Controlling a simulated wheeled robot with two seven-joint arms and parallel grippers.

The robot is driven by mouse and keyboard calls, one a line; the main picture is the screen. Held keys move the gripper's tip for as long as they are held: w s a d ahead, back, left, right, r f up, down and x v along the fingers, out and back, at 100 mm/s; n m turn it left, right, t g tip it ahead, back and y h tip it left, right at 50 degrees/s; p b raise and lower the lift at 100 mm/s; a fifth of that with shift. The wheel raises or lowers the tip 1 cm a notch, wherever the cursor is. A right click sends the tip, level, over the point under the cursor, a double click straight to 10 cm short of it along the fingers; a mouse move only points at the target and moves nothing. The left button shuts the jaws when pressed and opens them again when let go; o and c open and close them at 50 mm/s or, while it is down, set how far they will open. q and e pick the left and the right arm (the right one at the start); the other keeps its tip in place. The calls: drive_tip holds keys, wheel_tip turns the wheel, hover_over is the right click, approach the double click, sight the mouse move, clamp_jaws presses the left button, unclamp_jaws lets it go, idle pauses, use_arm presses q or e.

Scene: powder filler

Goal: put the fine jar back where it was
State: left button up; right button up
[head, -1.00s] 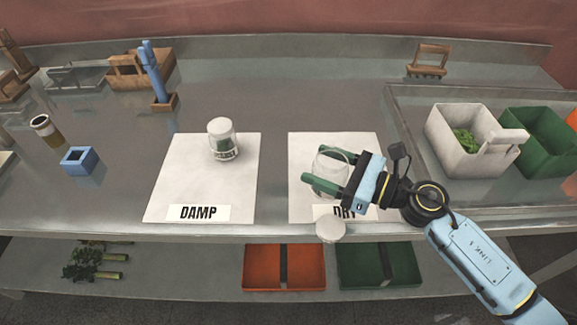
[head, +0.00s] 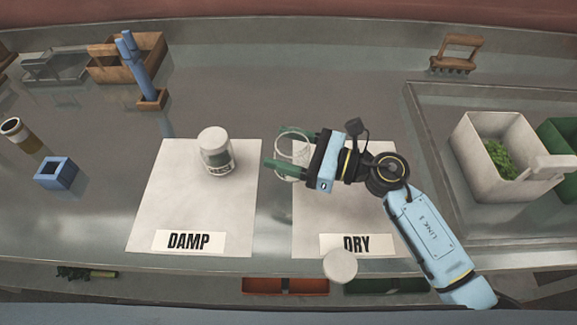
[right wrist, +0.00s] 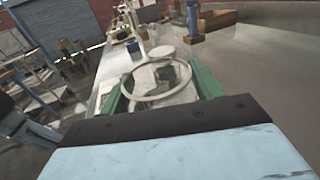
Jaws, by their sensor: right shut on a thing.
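My right gripper (head: 276,147) is shut on a clear, open-topped glass jar (head: 291,158), with its green fingers on either side. The jar is at the left edge of the white DRY mat (head: 345,215). Its rim also shows in the right wrist view (right wrist: 155,82). I cannot read a label on it, or tell if it touches the surface. A second jar (head: 216,152) with a white lid and dark label stands on the white DAMP mat (head: 190,212). A loose white lid (head: 340,266) lies at the bench's front edge. My left gripper is out of view.
A white bin with greens (head: 480,145) and a green bin (head: 558,140) stand at the right. Wooden holders (head: 127,58) stand behind. The bench behind the mats is clear.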

wheel_tip(320, 180, down, 2)
drive_tip(key=shift+s+f, duration=0.1)
wheel_tip(320, 180, down, 4)
drive_tip(key=shift+r+b, duration=0.15)
drive_tip(key=shift+b, duration=0.25)
drive_tip(key=shift+f+b, duration=0.25)
drive_tip(key=shift+b, duration=0.05)
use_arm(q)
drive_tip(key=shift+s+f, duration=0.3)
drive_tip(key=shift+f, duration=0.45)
use_arm(e)
drive_tip(key=o, duration=1)
drive_tip(key=shift+r, duration=0.1)
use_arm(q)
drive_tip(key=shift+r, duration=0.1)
use_arm(e)
drive_tip(key=shift+o, duration=0.2)
drive_tip(key=shift+r, duration=0.1)
drive_tip(key=shift+r+p, duration=0.15)
drive_tip(key=shift+p, duration=0.25)
drive_tip(key=b+v, duration=0.1)
drive_tip(key=v, duration=0.5)
drive_tip(key=shift+d, duration=0.4)
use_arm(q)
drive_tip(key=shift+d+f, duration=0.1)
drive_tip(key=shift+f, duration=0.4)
use_arm(e)
drive_tip(key=shift+s+d, duration=0.15)
drive_tip(key=shift+d, duration=0.15)
